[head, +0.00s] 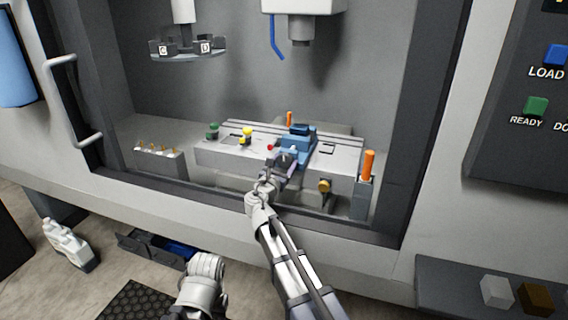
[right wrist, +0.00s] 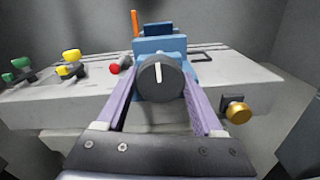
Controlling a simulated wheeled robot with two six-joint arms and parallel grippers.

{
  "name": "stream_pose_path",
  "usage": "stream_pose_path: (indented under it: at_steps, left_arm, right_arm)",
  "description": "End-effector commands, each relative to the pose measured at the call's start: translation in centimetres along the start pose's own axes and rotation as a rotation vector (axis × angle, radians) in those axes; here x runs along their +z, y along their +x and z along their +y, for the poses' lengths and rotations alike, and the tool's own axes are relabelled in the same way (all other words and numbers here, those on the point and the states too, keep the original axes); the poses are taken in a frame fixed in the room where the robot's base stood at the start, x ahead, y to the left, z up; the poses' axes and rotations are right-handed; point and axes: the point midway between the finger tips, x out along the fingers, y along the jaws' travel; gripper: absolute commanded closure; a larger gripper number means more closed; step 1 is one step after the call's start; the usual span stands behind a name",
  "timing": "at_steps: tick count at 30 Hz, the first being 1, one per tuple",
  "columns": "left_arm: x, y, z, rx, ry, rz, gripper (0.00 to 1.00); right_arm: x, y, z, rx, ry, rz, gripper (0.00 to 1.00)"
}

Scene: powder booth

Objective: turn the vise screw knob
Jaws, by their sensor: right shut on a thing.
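The vise screw knob (right wrist: 161,78) is a dark round knob with a white mark that points nearly straight up. It sits on the front of the blue vise (right wrist: 160,44), which also shows in the head view (head: 300,131). My right gripper (right wrist: 160,88) is shut on the knob, with one purple finger on each side of it. My left gripper is not in view.
The machine bed (head: 225,157) carries a green knob (head: 213,127), a yellow knob (head: 247,133) and a red ball (head: 270,147). A brass knob (right wrist: 238,112) is at right. An orange handle (head: 368,164) stands near the right door edge. A spindle (head: 301,29) hangs above.

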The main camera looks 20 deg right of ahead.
Motion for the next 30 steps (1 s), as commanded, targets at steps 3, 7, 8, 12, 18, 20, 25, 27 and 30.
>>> stream_pose_path:
  at_steps: [3, 7, 8, 12, 18, 20, 25, 27, 30]
  left_arm:
    - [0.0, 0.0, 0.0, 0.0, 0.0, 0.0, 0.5]
    - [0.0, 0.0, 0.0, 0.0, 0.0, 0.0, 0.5]
    - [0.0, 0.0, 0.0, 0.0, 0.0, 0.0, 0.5]
    - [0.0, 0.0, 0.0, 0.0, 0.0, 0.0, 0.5]
    - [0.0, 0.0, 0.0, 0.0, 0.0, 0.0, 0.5]
    - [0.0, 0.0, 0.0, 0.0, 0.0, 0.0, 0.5]
    - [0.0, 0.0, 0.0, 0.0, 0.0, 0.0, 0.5]
    - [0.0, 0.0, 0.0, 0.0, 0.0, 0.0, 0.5]
    - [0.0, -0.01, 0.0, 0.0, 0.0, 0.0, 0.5]
  right_arm:
    - [0.0, -0.01, -0.01, 0.0, 0.0, 0.0, 0.57]
    - [0.0, -0.01, -0.01, 0.0, 0.0, 0.0, 0.72]
    - [0.0, -0.01, -0.01, 0.0, 0.0, 0.0, 0.76]
    - [-0.01, -0.02, -0.01, 0.0, 0.0, 0.0, 0.87]
    - [-0.01, -0.02, -0.01, -0.001, 0.024, 0.0, 0.87]
    - [-0.01, -0.02, -0.01, -0.001, 0.046, 0.0, 0.87]
    - [-0.01, -0.02, 0.0, -0.001, 0.146, 0.0, 0.87]
    - [-0.01, -0.02, 0.0, -0.001, 0.203, 0.0, 0.87]
    - [0.0, -0.03, 0.01, -0.001, 0.295, 0.0, 0.87]
